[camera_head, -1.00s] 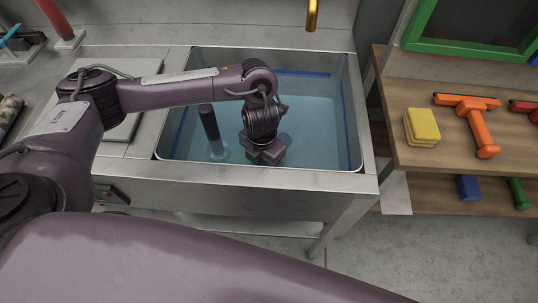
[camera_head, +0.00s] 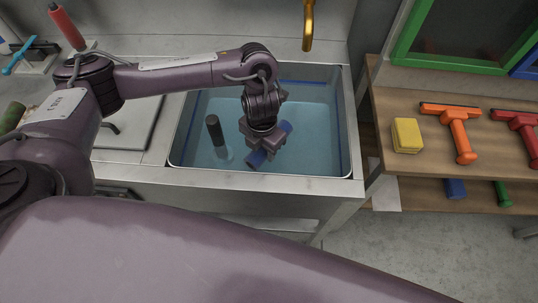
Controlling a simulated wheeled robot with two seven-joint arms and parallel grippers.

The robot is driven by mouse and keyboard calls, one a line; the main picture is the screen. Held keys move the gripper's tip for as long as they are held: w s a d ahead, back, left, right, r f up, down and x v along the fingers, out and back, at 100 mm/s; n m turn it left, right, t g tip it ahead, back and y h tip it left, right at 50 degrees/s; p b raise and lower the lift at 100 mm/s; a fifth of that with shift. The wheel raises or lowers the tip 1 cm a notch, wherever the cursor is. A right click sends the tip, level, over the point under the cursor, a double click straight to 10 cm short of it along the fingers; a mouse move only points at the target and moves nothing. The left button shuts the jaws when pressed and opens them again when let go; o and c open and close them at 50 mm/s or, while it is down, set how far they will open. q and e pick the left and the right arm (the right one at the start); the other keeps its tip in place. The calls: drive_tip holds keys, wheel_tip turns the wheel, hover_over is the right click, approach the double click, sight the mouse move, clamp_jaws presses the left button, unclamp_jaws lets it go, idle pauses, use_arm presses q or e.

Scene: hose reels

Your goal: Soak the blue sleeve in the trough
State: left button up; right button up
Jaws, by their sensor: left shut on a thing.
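The trough (camera_head: 330,168) is a steel basin filled with blue water, in the middle of the head view. My left gripper (camera_head: 268,151) points down over the basin and is shut on the blue sleeve (camera_head: 256,160). The sleeve lies across the jaws, with one end showing at front left and the other at back right. I cannot tell whether its underside touches the water. My right gripper is not in view.
A dark upright post (camera_head: 214,130) stands in the water left of my gripper. A brass tap (camera_head: 308,28) hangs behind the basin.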

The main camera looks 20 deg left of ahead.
use_arm(q)
wheel_tip(320, 180, up, 10)
drive_tip(key=p, duration=0.9)
drive_tip(key=shift+r, duration=0.15)
idle(0.8)
